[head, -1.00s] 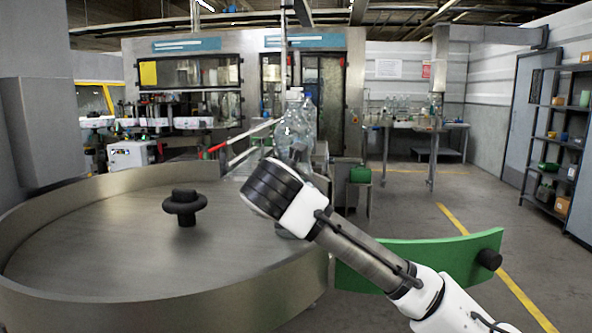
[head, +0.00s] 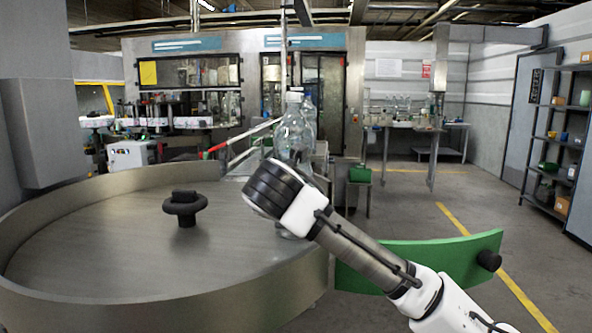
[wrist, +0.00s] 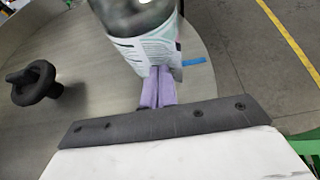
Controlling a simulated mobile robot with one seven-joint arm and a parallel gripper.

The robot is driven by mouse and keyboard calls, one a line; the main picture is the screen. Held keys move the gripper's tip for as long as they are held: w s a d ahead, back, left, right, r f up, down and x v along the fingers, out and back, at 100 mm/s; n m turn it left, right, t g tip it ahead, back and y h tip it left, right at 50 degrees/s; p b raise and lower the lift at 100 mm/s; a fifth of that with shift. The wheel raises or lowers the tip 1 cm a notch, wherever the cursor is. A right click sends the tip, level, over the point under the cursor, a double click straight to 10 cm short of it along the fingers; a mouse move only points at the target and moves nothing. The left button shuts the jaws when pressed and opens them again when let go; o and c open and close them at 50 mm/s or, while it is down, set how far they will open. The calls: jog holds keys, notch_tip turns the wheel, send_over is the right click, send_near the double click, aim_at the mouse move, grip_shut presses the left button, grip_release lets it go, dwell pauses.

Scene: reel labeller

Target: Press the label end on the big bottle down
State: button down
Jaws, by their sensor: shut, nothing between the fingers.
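The big bottle (head: 295,132) is clear and stands upright at the far right part of the round metal table. My wrist hides its lower part in the head view. In the wrist view the bottle (wrist: 140,22) is at the top, with a white printed label (wrist: 146,50) around it. My gripper (wrist: 158,72) has purple fingers held together, with nothing between them. Their tips are at the label's near side and look close to or touching it; I cannot tell which. The label's end is not clearly visible behind the fingertips.
The round table (head: 110,225) has a raised metal rim and a black knob (head: 185,205) on its left. A green curved guard (head: 440,256) is at the right. A small blue strip (wrist: 194,61) lies right of the bottle. Open floor is at the right.

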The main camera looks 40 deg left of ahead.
jog(key=shift+w+a+p, duration=0.2)
jog(key=shift+w+p, duration=0.2)
jog(key=shift+p, duration=0.15)
dwell(1.7)
jog(key=shift+w+d, duration=0.35)
jog(key=shift+d, duration=0.1)
dwell(1.5)
jog(key=shift+s, duration=0.15)
jog(key=shift+s+d+p, duration=0.15)
jog(key=shift+s+d, duration=0.35)
jog(key=shift+s, duration=0.3)
jog(key=shift+s+d+p, duration=0.1)
jog(key=shift+s+d, duration=0.45)
jog(key=shift+s, duration=0.3)
jog(key=shift+s+d+p, duration=0.15)
jog(key=shift+s+d, duration=0.35)
jog(key=shift+s, duration=0.3)
